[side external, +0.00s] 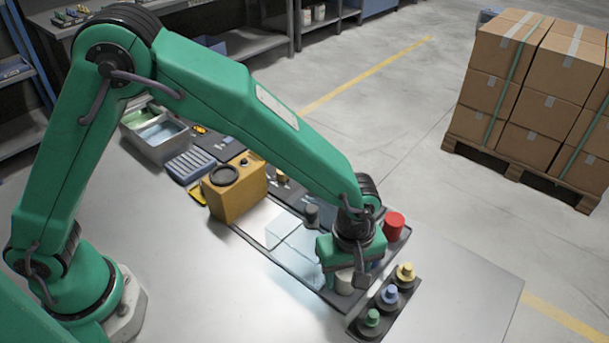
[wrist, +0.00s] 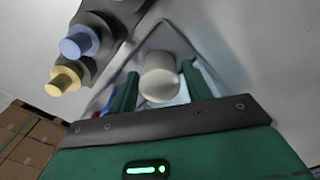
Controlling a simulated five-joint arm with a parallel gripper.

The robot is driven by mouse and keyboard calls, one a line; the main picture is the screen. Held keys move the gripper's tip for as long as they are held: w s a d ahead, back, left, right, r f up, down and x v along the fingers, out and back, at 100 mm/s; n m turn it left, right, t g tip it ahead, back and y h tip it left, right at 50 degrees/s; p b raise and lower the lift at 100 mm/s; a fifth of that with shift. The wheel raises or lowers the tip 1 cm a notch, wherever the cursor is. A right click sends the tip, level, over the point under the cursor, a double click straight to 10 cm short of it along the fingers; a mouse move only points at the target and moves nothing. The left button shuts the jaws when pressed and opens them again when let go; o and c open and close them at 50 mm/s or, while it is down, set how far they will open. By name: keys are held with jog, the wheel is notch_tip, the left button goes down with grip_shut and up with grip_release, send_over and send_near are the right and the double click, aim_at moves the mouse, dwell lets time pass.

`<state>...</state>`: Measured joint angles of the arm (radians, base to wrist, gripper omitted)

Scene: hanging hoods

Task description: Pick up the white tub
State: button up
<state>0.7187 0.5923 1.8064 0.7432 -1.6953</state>
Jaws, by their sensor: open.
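The white tub (side external: 345,284) stands upright on the dark-edged tray (side external: 318,287), partly hidden behind my gripper in the side view. My gripper (side external: 347,270) points down over it, with its fingers low around the tub. In the wrist view the tub (wrist: 158,76) sits between the two green fingers of my gripper (wrist: 160,84). The fingers are apart, with a visible gap at the right side of the tub. I cannot tell whether the left finger touches it.
A dark rack (side external: 355,330) with green, blue and yellow knobbed pieces stands close at the right. A red cylinder (side external: 394,226) is just behind my gripper. A clear panel (side external: 292,246) is left of it. A yellow-brown box (side external: 240,201) stands farther left. The front tabletop (side external: 220,300) is clear.

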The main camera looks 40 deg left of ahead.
aim_at(347, 271)
jog(key=c, duration=0.8)
jog(key=shift+r, duration=0.1)
jog(key=shift+r, duration=0.75)
notch_tip(347, 271, up, 2)
jog(key=shift+r, duration=0.1)
jog(key=s+d+r, duration=0.1)
jog(key=s+r, duration=0.1)
jog(key=s, duration=0.1)
jog(key=s+d+r, duration=0.1)
jog(key=s+r, duration=0.1)
jog(key=s, duration=0.2)
jog(key=s+d+r, duration=0.1)
jog(key=s+r, duration=0.2)
jog(key=s, duration=0.1)
jog(key=shift+d, duration=0.3)
jog(key=shift+r, duration=0.2)
